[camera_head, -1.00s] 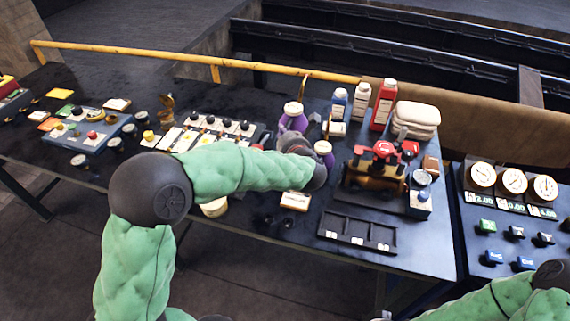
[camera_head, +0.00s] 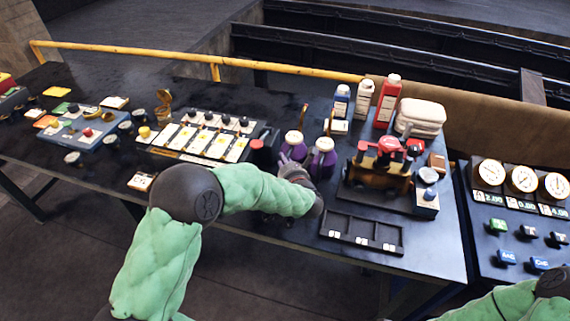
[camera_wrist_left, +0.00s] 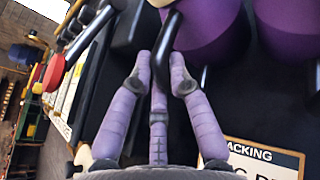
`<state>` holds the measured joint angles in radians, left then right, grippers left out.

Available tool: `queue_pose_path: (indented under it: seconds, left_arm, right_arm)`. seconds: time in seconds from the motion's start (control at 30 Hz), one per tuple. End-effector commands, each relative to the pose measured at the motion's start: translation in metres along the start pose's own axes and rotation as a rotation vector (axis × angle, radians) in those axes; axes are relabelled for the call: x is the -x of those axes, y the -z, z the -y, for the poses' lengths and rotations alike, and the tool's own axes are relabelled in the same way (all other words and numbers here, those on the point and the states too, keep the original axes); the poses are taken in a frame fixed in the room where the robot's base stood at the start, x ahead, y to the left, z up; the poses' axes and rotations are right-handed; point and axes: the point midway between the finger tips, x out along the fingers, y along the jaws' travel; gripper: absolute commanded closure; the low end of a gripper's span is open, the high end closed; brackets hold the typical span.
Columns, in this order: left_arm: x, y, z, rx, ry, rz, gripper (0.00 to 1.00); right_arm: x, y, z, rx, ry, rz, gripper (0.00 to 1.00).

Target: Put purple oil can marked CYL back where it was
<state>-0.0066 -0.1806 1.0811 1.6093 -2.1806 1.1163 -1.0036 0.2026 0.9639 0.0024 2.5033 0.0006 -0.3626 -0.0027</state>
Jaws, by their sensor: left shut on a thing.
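Two purple oil cans with white-ringed tops stand side by side near the middle of the table. The left can (camera_head: 293,144) is in my left gripper (camera_head: 291,172); the right can (camera_head: 323,156) stands close beside it. In the left wrist view my fingers (camera_wrist_left: 162,72) are shut around the black handle of the nearer purple can (camera_wrist_left: 205,28). The other can shows at the upper right (camera_wrist_left: 287,28). I cannot read CYL on either can. The held can looks upright; I cannot tell whether its base touches the table. My right gripper is out of view.
A black device with a red top (camera_head: 257,151) stands just left of the held can. White and red bottles (camera_head: 386,101) stand behind. A brown engine model (camera_head: 378,172) and a black compartment tray (camera_head: 361,232) are to the right. A placard (camera_wrist_left: 262,160) lies near my fingers.

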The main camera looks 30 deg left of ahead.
Motion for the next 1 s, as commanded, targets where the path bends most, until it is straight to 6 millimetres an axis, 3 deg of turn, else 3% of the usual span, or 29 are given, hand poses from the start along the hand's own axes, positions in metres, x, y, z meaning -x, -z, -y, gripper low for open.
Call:
queue_pose_path:
  seconds: [0.3,0.33,0.4,0.83,1.0]
  left_arm:
    - [-0.001,0.000,0.000,0.003,-0.001,0.003,1.00]
    - [-0.001,0.002,0.001,0.001,0.000,0.000,0.78]
    - [-0.001,0.001,0.000,0.001,0.000,0.000,0.58]
    - [0.001,-0.002,-0.001,0.001,0.000,0.000,0.57]
    - [0.025,-0.003,0.001,0.000,0.004,0.001,0.57]
  right_arm:
    - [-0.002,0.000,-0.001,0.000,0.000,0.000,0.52]
    - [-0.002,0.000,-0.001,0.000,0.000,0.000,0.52]
    - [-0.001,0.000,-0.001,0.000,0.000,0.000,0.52]
    - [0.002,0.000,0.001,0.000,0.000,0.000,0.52]
    - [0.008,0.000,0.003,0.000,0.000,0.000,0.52]
